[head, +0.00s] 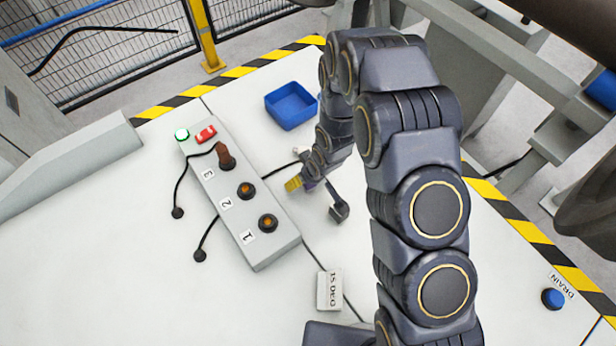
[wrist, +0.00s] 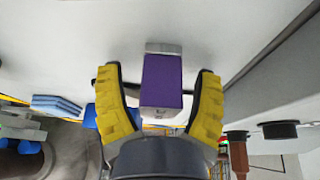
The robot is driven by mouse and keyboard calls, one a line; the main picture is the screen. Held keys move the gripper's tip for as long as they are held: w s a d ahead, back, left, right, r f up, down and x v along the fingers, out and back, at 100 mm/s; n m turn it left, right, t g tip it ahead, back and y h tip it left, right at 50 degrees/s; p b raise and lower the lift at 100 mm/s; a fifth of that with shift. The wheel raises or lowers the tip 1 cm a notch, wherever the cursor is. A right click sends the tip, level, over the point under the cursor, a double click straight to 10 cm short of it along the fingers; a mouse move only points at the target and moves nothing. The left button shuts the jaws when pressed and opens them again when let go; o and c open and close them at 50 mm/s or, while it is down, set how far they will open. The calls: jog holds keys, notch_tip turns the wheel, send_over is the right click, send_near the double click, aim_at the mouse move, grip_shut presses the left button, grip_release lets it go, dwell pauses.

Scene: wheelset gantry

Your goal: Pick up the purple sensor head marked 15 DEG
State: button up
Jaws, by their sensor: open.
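The purple sensor head (wrist: 162,80) is a block with grey ends in the wrist view, between the two yellow fingers of my gripper (wrist: 158,82). The fingers stand open on either side of it, with a gap showing at each side. In the head view my gripper (head: 300,184) is low over the white table, right of the grey socket box; my arm and fingers hide nearly all of the sensor head there. A small sign marked 15 DEG (head: 329,290) stands nearer the front. No marking is readable on the sensor head itself.
The grey socket box (head: 213,189), numbered 1 to 3, lies left of my gripper, with a brown plug (head: 225,157) at 3. A blue bin (head: 291,105) stands behind. Black cables cross the table. A blue DRAIN button (head: 553,298) is at right.

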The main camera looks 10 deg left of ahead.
grip_shut()
dwell(0.3)
